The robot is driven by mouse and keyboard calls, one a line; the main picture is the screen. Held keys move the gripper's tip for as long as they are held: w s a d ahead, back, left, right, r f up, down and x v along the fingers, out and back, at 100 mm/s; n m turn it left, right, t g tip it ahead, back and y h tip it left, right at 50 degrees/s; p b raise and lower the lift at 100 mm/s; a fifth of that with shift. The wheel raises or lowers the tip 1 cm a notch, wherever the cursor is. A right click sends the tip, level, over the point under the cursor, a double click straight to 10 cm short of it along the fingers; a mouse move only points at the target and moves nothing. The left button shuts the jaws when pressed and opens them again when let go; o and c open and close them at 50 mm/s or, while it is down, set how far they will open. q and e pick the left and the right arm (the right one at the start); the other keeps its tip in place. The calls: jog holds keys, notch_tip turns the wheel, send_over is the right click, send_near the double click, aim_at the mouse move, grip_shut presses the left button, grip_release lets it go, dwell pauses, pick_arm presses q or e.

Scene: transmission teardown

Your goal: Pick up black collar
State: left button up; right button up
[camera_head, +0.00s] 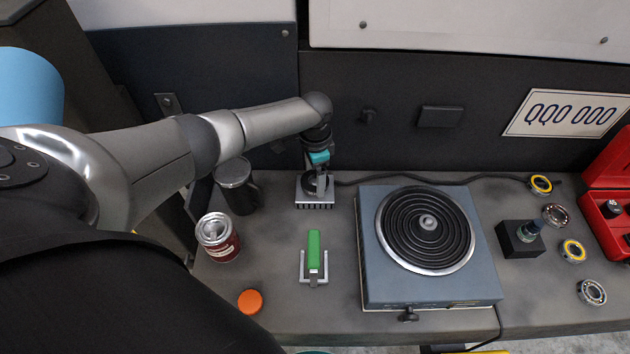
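My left gripper (319,183) points down over a grey finned metal block (314,204) at the back left of the bench. A dark, rounded part (309,184), possibly the black collar, shows right at the fingers, above the block. The fingers partly cover it, and I cannot tell whether they grip it or are only beside it. The finger gap is too small to make out. My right gripper is not in view.
A black mug (237,188), a red-labelled can (217,238) and an orange cap (250,302) stand left. A green-handled tool (314,250) lies in front. Right are a hot plate (374,287), black block (516,239), several bearings (573,251) and a red toolbox (597,181).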

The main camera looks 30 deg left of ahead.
pick_arm(q)
jog(key=c, duration=1.1)
grip_shut()
jog(key=shift+r, duration=0.1)
